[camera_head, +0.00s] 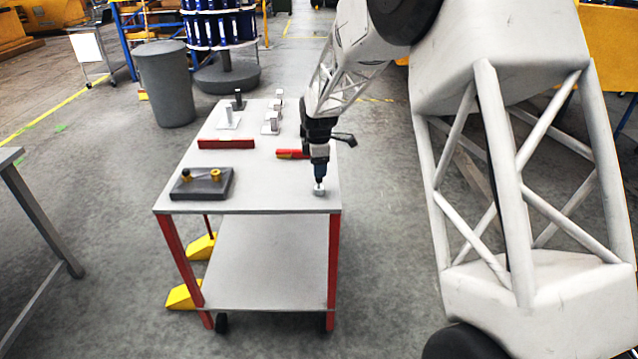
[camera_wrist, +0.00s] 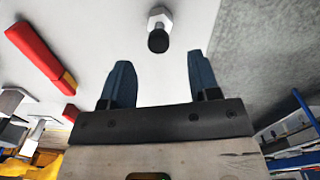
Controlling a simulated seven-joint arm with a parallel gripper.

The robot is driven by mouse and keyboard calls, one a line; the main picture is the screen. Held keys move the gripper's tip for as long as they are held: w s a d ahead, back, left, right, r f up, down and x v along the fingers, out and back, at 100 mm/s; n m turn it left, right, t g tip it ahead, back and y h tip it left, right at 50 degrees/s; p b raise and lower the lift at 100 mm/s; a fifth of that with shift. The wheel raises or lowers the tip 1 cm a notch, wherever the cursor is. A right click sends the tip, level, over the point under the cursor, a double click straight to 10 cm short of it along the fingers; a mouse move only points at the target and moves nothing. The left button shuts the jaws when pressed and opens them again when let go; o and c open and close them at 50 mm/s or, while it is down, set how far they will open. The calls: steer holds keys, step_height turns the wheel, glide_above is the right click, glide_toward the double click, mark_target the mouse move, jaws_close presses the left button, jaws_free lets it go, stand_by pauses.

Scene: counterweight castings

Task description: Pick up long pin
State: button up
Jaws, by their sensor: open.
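A pin-like piece (camera_wrist: 158,32) with a pale hexagonal part and a dark round end shows at the top middle of the wrist view. Its small pale part (camera_head: 319,190) shows near the cart top's front right corner in the head view. Whether it is the long pin is hard to tell. My gripper (camera_head: 319,181) points down just above it. In the wrist view my gripper (camera_wrist: 158,78) has two blue fingers spread apart with nothing between them. The piece lies beyond the fingertips in that view. My gripper hides part of it in the head view.
The cart top (camera_head: 265,185) also carries a dark block (camera_head: 202,184) with yellow knobs, a red bar (camera_head: 226,144), and a second red bar (camera_head: 290,154) near my gripper. Several upright pieces on pale bases stand at the back, including one at left (camera_head: 228,120). The front middle is clear.

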steer(key=shift+w+d+f, duration=0.1)
steer(key=shift+f, duration=1.2)
steer(key=shift+w+d+f, duration=0.1)
steer(key=shift+f, duration=1.2)
steer(key=c, duration=1)
steer(key=shift+r, duration=0.2)
steer(key=shift+r, duration=0.5)
steer(key=shift+s+r, duration=0.2)
steer(key=shift+r, duration=0.4)
steer(key=shift+s+r, duration=0.15)
steer(key=shift+r, duration=0.45)
steer(key=s+d, duration=0.1)
steer(key=s, duration=0.4)
steer(key=s+d+r, duration=0.1)
steer(key=s, duration=0.4)
steer(key=s+d, duration=0.1)
steer(key=s, duration=0.4)
steer(key=shift+r, duration=0.15)
